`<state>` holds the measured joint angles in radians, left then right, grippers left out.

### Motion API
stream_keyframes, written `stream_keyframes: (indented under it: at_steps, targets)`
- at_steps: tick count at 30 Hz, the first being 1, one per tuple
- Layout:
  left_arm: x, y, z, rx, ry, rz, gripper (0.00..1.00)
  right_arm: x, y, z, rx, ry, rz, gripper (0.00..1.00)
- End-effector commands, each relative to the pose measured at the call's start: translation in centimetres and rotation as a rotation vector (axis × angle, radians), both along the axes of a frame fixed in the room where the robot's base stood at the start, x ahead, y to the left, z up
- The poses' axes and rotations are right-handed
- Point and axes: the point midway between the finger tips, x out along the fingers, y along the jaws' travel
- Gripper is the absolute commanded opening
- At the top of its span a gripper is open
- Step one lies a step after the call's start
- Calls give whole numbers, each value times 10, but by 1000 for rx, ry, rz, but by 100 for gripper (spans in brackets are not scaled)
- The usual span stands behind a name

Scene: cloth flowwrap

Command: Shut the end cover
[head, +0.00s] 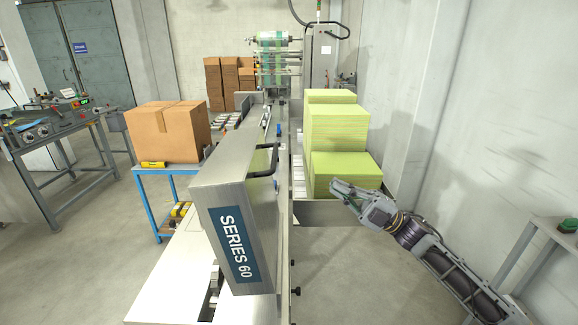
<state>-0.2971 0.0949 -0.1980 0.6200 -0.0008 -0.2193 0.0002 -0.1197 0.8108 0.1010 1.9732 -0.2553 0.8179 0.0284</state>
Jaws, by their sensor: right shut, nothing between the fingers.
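The end cover (212,183) is a brushed-steel box shape with a blue "SERIES 60" label (233,243) on its near face. It stands tilted over the near end of the long packaging machine. A black bar handle (264,163) is on its right side. Parts of the machine show beneath its lower left edge. My right gripper (337,188) is shut and empty, right of the cover and handle and clearly apart from them. Its fingers point left, in front of the green stacks. My left gripper is not in view.
Yellow-green stacks (338,128) stand right of the machine, just beyond my right gripper. A cardboard box (168,131) sits on a blue-framed cart to the left. A workbench (50,130) is at far left. The floor right of the machine is open.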

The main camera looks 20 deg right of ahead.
Motion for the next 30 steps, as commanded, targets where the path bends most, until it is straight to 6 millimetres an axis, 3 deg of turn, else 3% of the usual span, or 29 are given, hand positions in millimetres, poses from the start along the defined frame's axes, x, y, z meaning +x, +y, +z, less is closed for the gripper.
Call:
stream_keyframes:
  at_steps: [9, 17, 30]
  targets:
    - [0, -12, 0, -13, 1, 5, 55, -34, 9, 24, -103, -132, 144, 0]
    - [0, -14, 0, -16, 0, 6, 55, -36, 10, 25, -109, -140, 153, 0]
    - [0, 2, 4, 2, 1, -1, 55, -33, 19, 30, -108, -140, 154, 0]
